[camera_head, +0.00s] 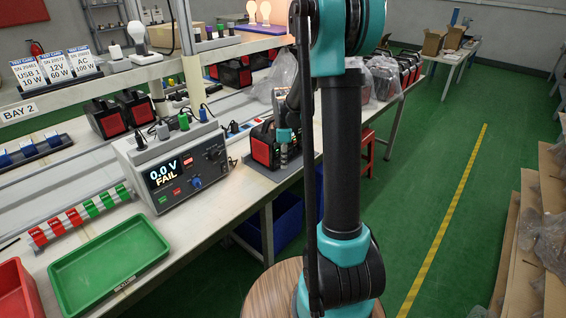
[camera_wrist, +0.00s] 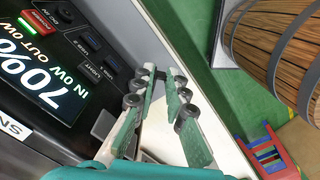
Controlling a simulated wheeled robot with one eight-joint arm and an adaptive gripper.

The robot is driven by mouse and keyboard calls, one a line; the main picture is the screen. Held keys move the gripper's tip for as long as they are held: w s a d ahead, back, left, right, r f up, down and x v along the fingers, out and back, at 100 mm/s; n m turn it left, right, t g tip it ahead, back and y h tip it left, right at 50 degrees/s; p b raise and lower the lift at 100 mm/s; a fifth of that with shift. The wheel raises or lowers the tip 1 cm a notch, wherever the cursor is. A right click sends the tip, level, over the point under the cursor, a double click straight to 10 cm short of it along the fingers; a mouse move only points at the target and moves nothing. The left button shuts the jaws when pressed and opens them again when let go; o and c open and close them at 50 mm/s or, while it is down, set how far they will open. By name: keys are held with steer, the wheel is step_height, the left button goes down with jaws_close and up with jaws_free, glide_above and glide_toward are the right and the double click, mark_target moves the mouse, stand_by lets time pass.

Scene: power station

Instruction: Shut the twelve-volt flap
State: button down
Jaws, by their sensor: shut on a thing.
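The power station (camera_head: 262,152), a black box with a red frame, stands on the bench in the head view. Its dark face (camera_wrist: 75,60) fills the left of the wrist view, with a lit display reading 70%, IN 0W, OUT 0W. My gripper (camera_head: 284,143) is down at its right side, in front of the face. In the wrist view my gripper (camera_wrist: 161,84) has its two green fingers round a small dark piece, partly hidden between the tips; I cannot tell for sure that it is the flap. A small grey tab (camera_wrist: 103,125) shows beside the left finger.
A tester (camera_head: 175,165) reading 0.0 V FAIL stands left of the power station. A green tray (camera_head: 108,258) lies nearer on the bench. A plastic bag (camera_head: 284,75) and more power stations (camera_head: 235,75) are behind. The green floor (camera_head: 440,150) at right is open.

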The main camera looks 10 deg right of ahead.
steer(key=shift+w+d+n, duration=0.1)
steer(key=shift+w+n, duration=0.1)
steer(key=shift+n, duration=0.8)
steer(key=c, duration=1.6)
jaws_free()
